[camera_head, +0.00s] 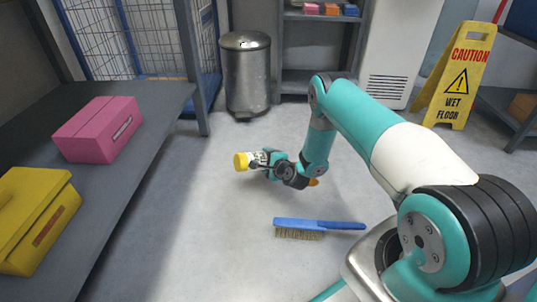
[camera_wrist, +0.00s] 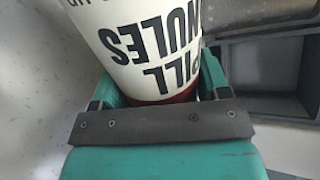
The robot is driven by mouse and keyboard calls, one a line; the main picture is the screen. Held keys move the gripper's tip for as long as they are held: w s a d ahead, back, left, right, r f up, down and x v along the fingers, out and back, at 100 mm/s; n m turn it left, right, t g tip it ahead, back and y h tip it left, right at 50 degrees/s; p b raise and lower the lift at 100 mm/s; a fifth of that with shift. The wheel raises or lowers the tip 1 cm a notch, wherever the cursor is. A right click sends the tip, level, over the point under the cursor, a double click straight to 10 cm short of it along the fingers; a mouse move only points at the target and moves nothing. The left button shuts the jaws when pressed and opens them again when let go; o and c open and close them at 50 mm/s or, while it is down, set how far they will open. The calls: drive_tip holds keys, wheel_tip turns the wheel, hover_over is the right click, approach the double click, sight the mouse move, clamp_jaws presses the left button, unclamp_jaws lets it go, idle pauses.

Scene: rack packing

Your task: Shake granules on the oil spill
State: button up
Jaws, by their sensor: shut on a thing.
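A white canister (camera_head: 257,159) with dark lettering and a yellow end lies roughly level in the air, its yellow end pointing left in the head view. My gripper (camera_head: 268,160) is shut on it, low over the middle of the floor. In the wrist view the canister (camera_wrist: 150,40) fills the upper middle, its lettering upside down, reading in part "SPILL" and "NULES". A red band shows at its near end, between the fingers of my gripper (camera_wrist: 160,88). I cannot make out an oil spill in either view.
A blue brush (camera_head: 318,224) lies on the floor. A grey bin (camera_head: 246,75) and a yellow wet-floor sign (camera_head: 456,75) stand behind. A shelf (camera_head: 130,185) at left bears a pink box (camera_head: 98,130) and a yellow box (camera_head: 35,220). The floor left of the canister is clear.

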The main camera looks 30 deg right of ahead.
drive_tip(key=shift+s+d+p, duration=1.4)
drive_tip(key=shift+s+d, duration=2.1)
drive_tip(key=shift+d, duration=1.65)
wheel_tip(320, 180, up, 8)
drive_tip(key=d+n+h+p, duration=0.1)
drive_tip(key=n+h+p, duration=0.4)
drive_tip(key=n+p, duration=0.3)
drive_tip(key=shift+s+d+p, duration=0.15)
drive_tip(key=shift+d+p, duration=0.1)
drive_tip(key=shift+p, duration=2.1)
drive_tip(key=shift+r, duration=0.1)
drive_tip(key=s+a+r+n+t+y+p, duration=0.1)
drive_tip(key=s+a+r+n+y+p, duration=0.15)
drive_tip(key=a+r, duration=0.9)
drive_tip(key=s+a+r+n+y+p, duration=0.3)
drive_tip(key=a+r, duration=0.5)
drive_tip(key=r, duration=0.7)
wheel_tip(320, 180, up, 38)
drive_tip(key=p, duration=3.8)
drive_tip(key=shift+w+r+m+p, duration=0.15)
drive_tip(key=shift+w+m+p, duration=0.2)
drive_tip(key=shift+m, duration=0.1)
drive_tip(key=shift+h, duration=0.25)
